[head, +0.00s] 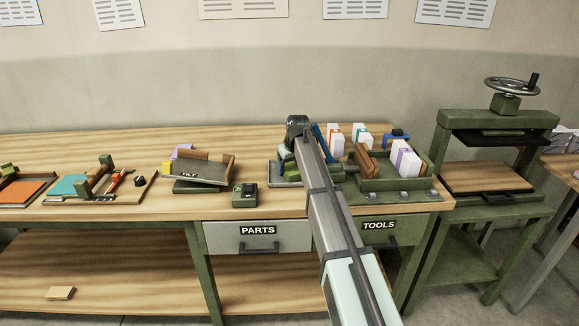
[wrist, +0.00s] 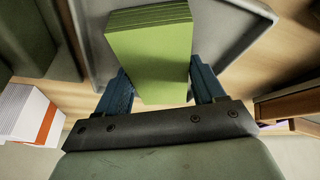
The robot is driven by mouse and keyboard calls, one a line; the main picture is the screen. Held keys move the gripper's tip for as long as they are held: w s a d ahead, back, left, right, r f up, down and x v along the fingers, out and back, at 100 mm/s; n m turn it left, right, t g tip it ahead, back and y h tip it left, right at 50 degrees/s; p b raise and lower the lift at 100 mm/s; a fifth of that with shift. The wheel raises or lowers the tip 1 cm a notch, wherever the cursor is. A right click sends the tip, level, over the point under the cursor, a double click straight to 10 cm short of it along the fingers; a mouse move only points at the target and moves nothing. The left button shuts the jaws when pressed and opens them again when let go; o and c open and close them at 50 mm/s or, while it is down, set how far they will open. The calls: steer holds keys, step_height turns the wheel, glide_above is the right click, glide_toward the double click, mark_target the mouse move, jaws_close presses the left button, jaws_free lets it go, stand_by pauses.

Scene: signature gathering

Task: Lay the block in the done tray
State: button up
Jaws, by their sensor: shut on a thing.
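A lime-green block (wrist: 150,50) with a layered, ridged far edge sits between the two blue fingers of my gripper (wrist: 160,84) in the wrist view. The gripper is shut on it. A grey tray (wrist: 225,45) with a raised rim lies beneath the block; I cannot tell whether the block touches it. I see no label on this tray. In the head view, the green block (head: 290,168) shows just left of my arm, over the tray (head: 273,181). My arm hides most of the gripper and part of the tray there.
A green rack with white and brown bound stacks (head: 404,160) stands right of my arm. A tilted tray marked TILT (head: 205,170) and a small dark-green box (head: 245,195) are to the left. A green press (head: 490,150) stands at the right.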

mark_target(292, 170)
steer(key=shift+f, duration=0.1)
steer(key=o, duration=1.1)
steer(key=shift+o, duration=0.2)
steer(key=shift+v, duration=3.9)
